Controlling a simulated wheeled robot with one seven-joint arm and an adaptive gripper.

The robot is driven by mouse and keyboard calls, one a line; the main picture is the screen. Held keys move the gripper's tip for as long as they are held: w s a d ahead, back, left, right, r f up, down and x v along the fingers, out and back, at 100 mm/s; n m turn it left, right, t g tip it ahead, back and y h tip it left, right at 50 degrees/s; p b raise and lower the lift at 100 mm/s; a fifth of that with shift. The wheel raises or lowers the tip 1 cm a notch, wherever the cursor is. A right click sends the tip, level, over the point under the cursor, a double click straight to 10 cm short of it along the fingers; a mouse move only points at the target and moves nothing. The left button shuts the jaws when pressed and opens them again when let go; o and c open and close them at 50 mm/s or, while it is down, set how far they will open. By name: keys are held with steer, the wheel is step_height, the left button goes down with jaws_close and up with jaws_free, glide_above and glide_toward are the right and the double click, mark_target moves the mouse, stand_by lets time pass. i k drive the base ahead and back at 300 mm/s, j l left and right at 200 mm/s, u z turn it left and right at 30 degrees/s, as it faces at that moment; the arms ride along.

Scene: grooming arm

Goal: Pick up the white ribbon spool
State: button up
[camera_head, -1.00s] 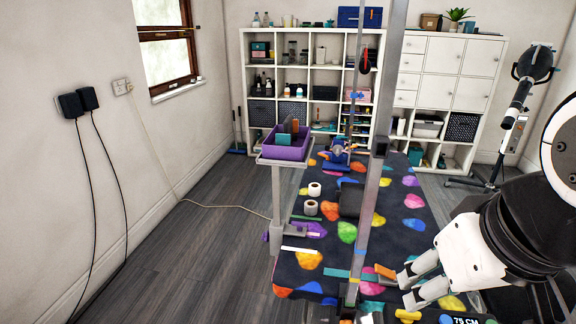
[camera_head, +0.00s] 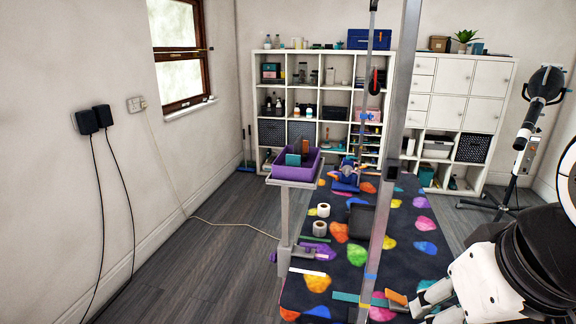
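Two small pale rolls stand on the dark mat with coloured blobs (camera_head: 397,239), left of a metal post. The farther roll (camera_head: 323,210) looks white, and the nearer roll (camera_head: 319,228) is pale with a darker side. I cannot tell for sure which one is the white ribbon spool. My gripper (camera_head: 438,304) is at the lower right, near the front of the mat, well to the right of and nearer than both rolls. Its two pale fingers are apart, with nothing visible between them. Its lower finger is partly cut off by the frame edge.
The upright metal post (camera_head: 392,150) stands between the rolls and my gripper. A purple tray (camera_head: 293,166) sits on a stand left of the rolls. A black block (camera_head: 361,221) is right of the rolls. Orange (camera_head: 396,298) and teal pieces lie near my fingers. Floor at left is clear except a cord.

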mark_target(324, 210)
steer(key=u, duration=1.1)
steer(key=i+u, duration=0.15)
steer(key=i, duration=3)
steer(key=i+j, duration=0.1)
steer(key=i, duration=1.05)
steer(key=i+z, duration=0.1)
steer(key=z, duration=0.35)
steer(key=i+z, duration=0.1)
steer(key=z, duration=0.8)
steer(key=i+j+z, duration=0.15)
steer(key=z, duration=2.35)
steer(key=i+l+z, duration=0.1)
steer(key=z, duration=0.15)
steer(key=i+l, duration=0.25)
steer(key=l, duration=0.2)
